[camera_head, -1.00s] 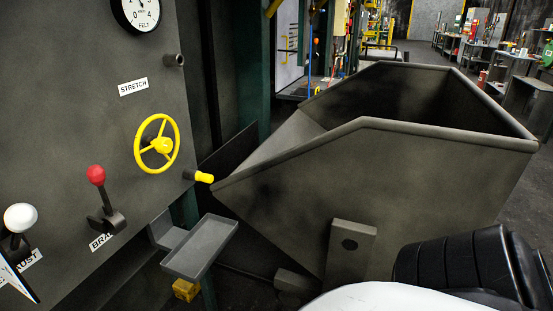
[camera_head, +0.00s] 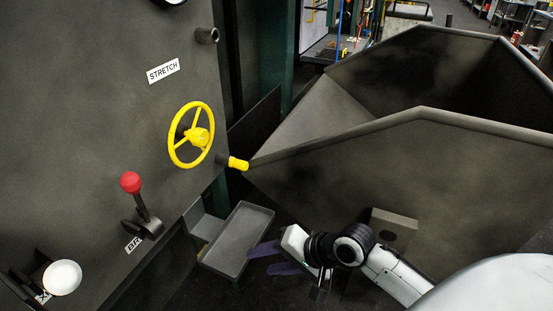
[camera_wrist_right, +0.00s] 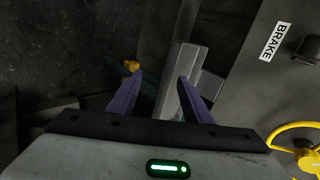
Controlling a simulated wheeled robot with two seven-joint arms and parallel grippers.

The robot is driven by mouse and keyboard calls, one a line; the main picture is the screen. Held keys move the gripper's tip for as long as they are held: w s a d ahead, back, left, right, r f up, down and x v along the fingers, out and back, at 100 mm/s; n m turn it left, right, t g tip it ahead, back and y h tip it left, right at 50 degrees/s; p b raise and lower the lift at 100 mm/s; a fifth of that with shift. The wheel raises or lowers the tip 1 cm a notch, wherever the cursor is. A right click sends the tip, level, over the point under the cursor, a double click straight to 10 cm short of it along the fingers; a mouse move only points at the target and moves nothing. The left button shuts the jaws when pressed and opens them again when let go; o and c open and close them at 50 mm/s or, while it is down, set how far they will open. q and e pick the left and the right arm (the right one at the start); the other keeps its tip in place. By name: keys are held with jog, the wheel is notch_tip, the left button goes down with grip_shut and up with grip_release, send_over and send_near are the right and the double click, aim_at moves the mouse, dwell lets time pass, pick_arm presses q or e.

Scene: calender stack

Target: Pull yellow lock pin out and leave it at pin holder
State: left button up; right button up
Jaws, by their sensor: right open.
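The yellow lock pin (camera_head: 238,163) sticks out of the grey panel's lower right edge, in its socket, just right of the yellow handwheel (camera_head: 191,135). A short grey tube stub (camera_head: 207,36) juts from the panel higher up, and a shallow grey tray (camera_head: 262,216) is below the pin. I cannot tell which is the pin holder. My right gripper (camera_head: 267,259) is open and empty, beside the tray's right side and below the pin. In the right wrist view its purple fingers (camera_wrist_right: 160,78) are apart, with the tray (camera_wrist_right: 188,58) beyond. The pin is not in that view. My left gripper is out of view.
A large dark metal hopper (camera_head: 330,170) fills the right, its left corner close behind the pin. A red-knobbed lever (camera_head: 131,182) and a white knob (camera_head: 62,277) project from the panel. A yellow block (camera_wrist_right: 131,65) lies low near the tray.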

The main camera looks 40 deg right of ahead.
jog(key=w+d+r+m+t, duration=0.3)
jog(key=w+d+r+m, duration=0.3)
jog(key=w+m, duration=0.25)
jog(key=m+t, duration=0.2)
jog(key=m, duration=0.4)
send_near(246, 164)
jog(key=shift+y, duration=0.4)
jog(key=x, duration=0.9)
jog(key=shift+w+d+f+b, duration=0.15)
jog(key=shift+f+b, duration=0.05)
jog(key=shift+b, duration=0.1)
jog(key=shift+w+f, duration=0.15)
jog(key=shift+w, duration=0.25)
grip_shut()
jog(key=shift+s+d+p, duration=0.25)
jog(key=shift+s+d, duration=0.1)
jog(key=shift+s, duration=0.35)
jog(key=shift+s+d+p, duration=0.2)
jog(key=shift+s+d, duration=0.1)
jog(key=shift+s, duration=0.4)
